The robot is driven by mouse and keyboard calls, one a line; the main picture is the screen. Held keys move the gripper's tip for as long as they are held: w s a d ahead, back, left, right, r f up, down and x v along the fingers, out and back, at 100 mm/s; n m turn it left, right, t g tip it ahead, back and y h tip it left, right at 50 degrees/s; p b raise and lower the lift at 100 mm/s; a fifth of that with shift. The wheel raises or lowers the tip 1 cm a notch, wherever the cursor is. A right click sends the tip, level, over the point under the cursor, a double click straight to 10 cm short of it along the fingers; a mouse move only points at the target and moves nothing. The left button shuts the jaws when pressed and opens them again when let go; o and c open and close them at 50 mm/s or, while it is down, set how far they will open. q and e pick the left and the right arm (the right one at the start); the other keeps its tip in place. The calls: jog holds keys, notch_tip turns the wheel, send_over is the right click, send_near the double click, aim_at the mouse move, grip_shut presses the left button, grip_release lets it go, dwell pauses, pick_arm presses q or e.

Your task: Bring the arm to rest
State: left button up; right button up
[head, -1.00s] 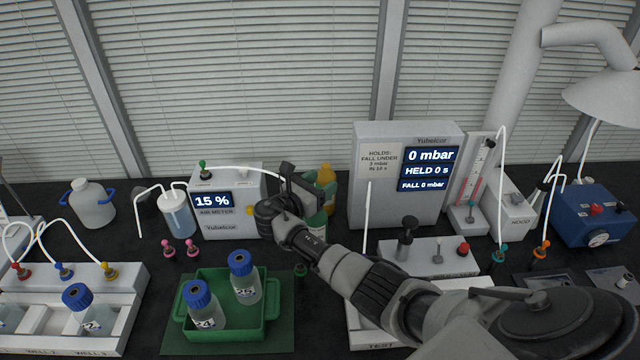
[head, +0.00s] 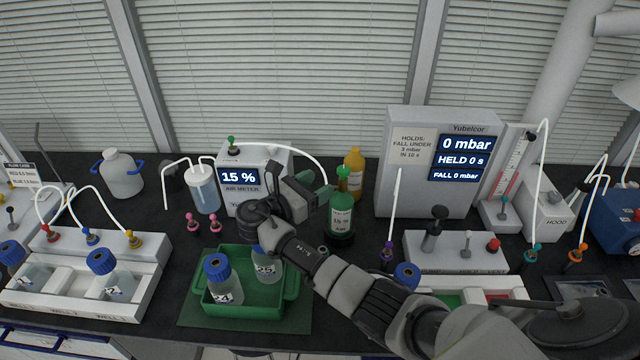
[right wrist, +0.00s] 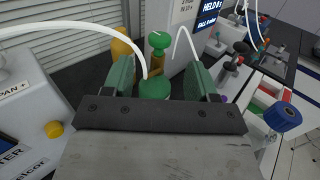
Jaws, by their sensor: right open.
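My right gripper (head: 312,188) is open and appears empty. My right arm (head: 345,280) reaches in from the lower right and partly hides the bottle labelled 25 (head: 267,268). My left gripper is not in view.
The air meter (head: 228,196) reads 15 %. A green tray (head: 250,303) holds two blue-capped bottles. A yellow bottle (head: 353,170) and the pressure unit (head: 400,185) reading 0 mbar stand behind. A white rack (head: 140,290) is at left. Thin tubes arch above the bench.

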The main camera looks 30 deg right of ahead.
dwell(0.3)
jog(key=s+a+f+m+y, duration=0.2)
jog(key=s+f+m+y, duration=0.3)
jog(key=s+f, duration=0.3)
jog(key=s+a+f+m+y, duration=0.2)
jog(key=s+f+m+y, duration=0.2)
jog(key=s+f+y, duration=0.45)
jog(key=s+a+r+m+y, duration=0.25)
jog(key=s+m, duration=0.25)
jog(key=s, duration=0.4)
jog(key=s+a+r+m+y, duration=0.2)
jog(key=s+r+m, duration=0.25)
jog(key=s, duration=0.45)
notch_tip(320, 180, down, 32)
jog(key=g+b, duration=0.2)
jog(key=b, duration=0.2)
jog(key=s+d+f+g+b, duration=0.1)
jog(key=s+d+f, duration=0.2)
jog(key=s+f, duration=1.3)
jog(key=shift+s+f+b, duration=0.2)
jog(key=shift+f+b, duration=0.2)
jog(key=shift+f, duration=0.05)
